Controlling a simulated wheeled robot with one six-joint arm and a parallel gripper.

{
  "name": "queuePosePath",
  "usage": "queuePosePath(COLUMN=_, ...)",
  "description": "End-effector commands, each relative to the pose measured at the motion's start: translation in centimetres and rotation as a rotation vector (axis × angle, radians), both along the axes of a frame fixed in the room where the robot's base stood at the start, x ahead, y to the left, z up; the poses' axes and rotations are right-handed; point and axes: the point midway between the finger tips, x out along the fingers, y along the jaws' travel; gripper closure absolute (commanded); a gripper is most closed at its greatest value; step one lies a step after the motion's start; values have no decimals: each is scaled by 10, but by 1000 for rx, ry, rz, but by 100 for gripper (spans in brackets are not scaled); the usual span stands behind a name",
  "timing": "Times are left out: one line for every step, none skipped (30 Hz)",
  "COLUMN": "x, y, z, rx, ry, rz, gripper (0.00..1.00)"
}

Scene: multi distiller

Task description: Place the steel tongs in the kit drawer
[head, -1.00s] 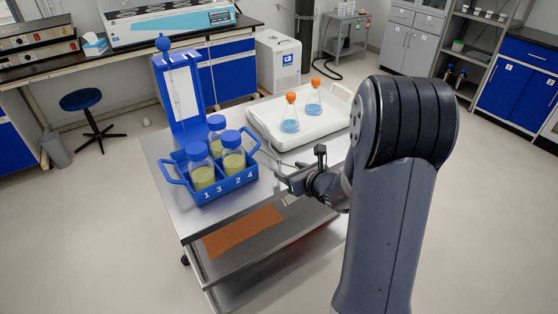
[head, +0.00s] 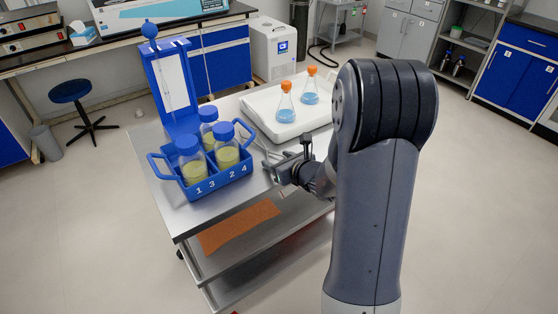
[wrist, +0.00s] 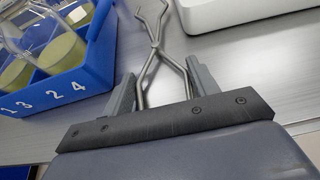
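The steel tongs (wrist: 155,45) are thin grey crossed rods in the wrist view, their far end running up past the top edge. Their two splayed handles lie between the fingers of my gripper (wrist: 163,85), one against each finger's inner side. My gripper appears shut on these handles. In the head view my gripper (head: 281,170) is low over the right part of the steel cart top, just right of the blue bottle rack (head: 218,182), and the tongs (head: 268,156) show only as a thin line. I cannot tell whether they touch the cart top. No kit drawer is identifiable.
The rack holds several yellow-filled bottles (head: 227,157). A blue stand (head: 173,85) rises behind it. A white shaker (head: 262,105) carries two orange-capped flasks (head: 285,112) behind my gripper. An orange sheet (head: 237,226) lies on the cart's lower shelf.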

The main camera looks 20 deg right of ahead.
Motion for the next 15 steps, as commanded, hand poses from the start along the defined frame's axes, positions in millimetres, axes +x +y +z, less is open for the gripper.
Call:
queuePosePath(x=0, y=0, z=0, rx=0, ry=0, rz=0, gripper=40)
queuePosePath(x=0, y=0, z=0, rx=0, ry=0, rz=0, gripper=38)
queuePosePath(x=0, y=0, z=0, rx=0, ry=0, rz=0, gripper=34)
queuePosePath(x=0, y=0, z=0, rx=0, ry=0, rz=0, gripper=32)
queuePosePath(x=0, y=0, z=0, rx=0, ry=0, rz=0, gripper=29)
queuePosePath(x=0, y=0, z=0, rx=0, ry=0, rz=0, gripper=26)
queuePosePath(x=0, y=0, z=0, rx=0, ry=0, rz=0, gripper=24)
queuePosePath(x=0, y=0, z=0, rx=0, ry=0, rz=0, gripper=22)
queuePosePath(x=0, y=0, z=0, rx=0, ry=0, rz=0, gripper=22)
queuePosePath(x=0, y=0, z=0, rx=0, ry=0, rz=0, gripper=22)
queuePosePath(x=0, y=0, z=0, rx=0, ry=0, rz=0, gripper=22)
queuePosePath(x=0, y=0, z=0, rx=0, ry=0, rz=0, gripper=22)
queuePosePath(x=0, y=0, z=0, rx=0, ry=0, rz=0, gripper=22)
queuePosePath(x=0, y=0, z=0, rx=0, ry=0, rz=0, gripper=22)
queuePosePath(x=0, y=0, z=1, rx=0, ry=0, rz=0, gripper=22)
